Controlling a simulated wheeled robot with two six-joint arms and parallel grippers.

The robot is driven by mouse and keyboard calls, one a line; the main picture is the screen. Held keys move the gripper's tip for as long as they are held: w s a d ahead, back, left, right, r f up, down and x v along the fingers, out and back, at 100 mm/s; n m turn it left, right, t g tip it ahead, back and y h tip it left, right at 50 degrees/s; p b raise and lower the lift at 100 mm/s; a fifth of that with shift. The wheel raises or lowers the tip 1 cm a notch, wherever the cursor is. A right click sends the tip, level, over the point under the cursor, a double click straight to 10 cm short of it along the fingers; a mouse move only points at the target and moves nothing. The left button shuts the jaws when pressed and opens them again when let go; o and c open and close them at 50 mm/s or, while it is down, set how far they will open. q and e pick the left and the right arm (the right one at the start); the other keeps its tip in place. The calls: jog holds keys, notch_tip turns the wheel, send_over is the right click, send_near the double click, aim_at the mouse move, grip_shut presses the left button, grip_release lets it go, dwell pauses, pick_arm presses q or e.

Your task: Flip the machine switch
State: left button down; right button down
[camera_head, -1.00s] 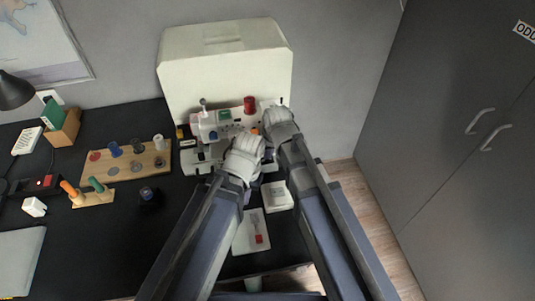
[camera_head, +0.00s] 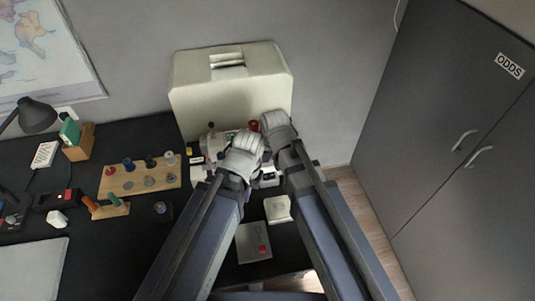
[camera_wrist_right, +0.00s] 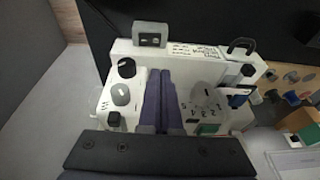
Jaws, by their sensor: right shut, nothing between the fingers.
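The white sewing machine (camera_head: 210,145) stands on the black desk in front of a cream cover, partly hidden by my arms. In the right wrist view the machine body (camera_wrist_right: 205,52) shows black knobs (camera_wrist_right: 127,68), a numbered dial and a grey plate with a small dark insert (camera_wrist_right: 150,40); I cannot tell for sure which part is the switch. My right gripper (camera_wrist_right: 160,85) is shut and empty, its fingertips over the machine between the knobs and the dial. Contact cannot be told. My left gripper (camera_head: 243,150) is in front of the machine, its fingertips hidden.
The cream cover (camera_head: 235,100) stands behind the machine. A wooden board (camera_head: 140,178) with spools lies left of it. A white box (camera_head: 277,209) and a pale tray (camera_head: 254,243) lie in front. A grey cabinet (camera_head: 450,110) stands at the right, beyond open floor.

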jog(key=shift+a+p+v, duration=0.25)
jog(key=shift+p+v, duration=0.3)
jog(key=shift+v, duration=0.6)
jog(key=shift+s, duration=0.1)
jog(key=s+d+n+g+h, duration=0.1)
jog(key=s+d, duration=0.5)
jog(key=s, duration=0.6)
jog(key=f+g+h, duration=0.1)
jog(key=g, duration=0.1)
jog(key=shift+s+n+g+h, duration=0.3)
